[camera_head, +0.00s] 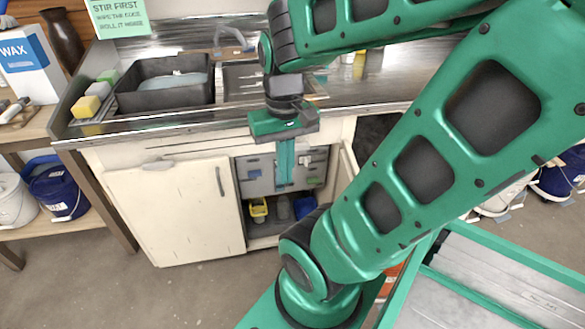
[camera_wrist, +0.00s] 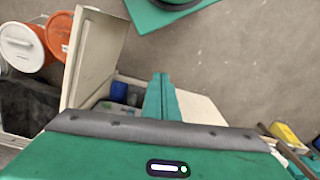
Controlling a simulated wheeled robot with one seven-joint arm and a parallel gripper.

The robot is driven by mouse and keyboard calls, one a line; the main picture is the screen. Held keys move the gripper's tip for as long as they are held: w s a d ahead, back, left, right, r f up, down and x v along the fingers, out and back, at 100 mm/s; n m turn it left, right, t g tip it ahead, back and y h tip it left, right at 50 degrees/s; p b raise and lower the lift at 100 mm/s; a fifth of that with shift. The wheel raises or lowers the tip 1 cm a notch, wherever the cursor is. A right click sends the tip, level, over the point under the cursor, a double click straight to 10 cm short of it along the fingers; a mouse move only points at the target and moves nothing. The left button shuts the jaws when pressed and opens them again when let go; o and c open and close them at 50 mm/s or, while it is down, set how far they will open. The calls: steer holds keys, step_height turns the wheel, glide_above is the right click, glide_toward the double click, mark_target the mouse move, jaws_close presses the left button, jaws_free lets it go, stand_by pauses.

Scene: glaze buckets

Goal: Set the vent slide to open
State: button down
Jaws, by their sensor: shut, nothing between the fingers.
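I cannot make out the vent slide for certain. A grey panel (camera_head: 255,175) with small dark fittings shows inside the open part of the low white cabinet, partly hidden behind my gripper. A small grey piece (camera_head: 158,165) sits at the top edge of the closed cabinet door (camera_head: 165,212); I cannot tell what it is. My gripper (camera_head: 285,184) points down in front of the cabinet opening, below the counter edge. Its green fingers are together and empty. In the wrist view my gripper (camera_wrist: 160,78) also shows shut, with the cabinet opening beside it.
An open cabinet door (camera_wrist: 95,50) stands out left of my fingers in the wrist view. An orange bucket (camera_wrist: 64,36) and a white-lidded bucket (camera_wrist: 22,45) stand beyond it. Above is the metal counter (camera_head: 345,95) with a dark basin (camera_head: 165,98). Floor in front is clear.

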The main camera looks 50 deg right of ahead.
steer(key=w+d+f+m+g+h, duration=0.2)
steer(key=w+d+f+g+h, duration=0.1)
steer(key=w+d+f, duration=0.35)
steer(key=n+t+h, duration=0.5)
steer(key=n+h, duration=0.4)
steer(key=h, duration=0.6)
glide_toward(304, 162)
steer(key=w+d, duration=0.1)
steer(key=d, duration=0.3)
steer(key=shift+s+d+r, duration=0.35)
steer(key=shift+s+d, duration=0.1)
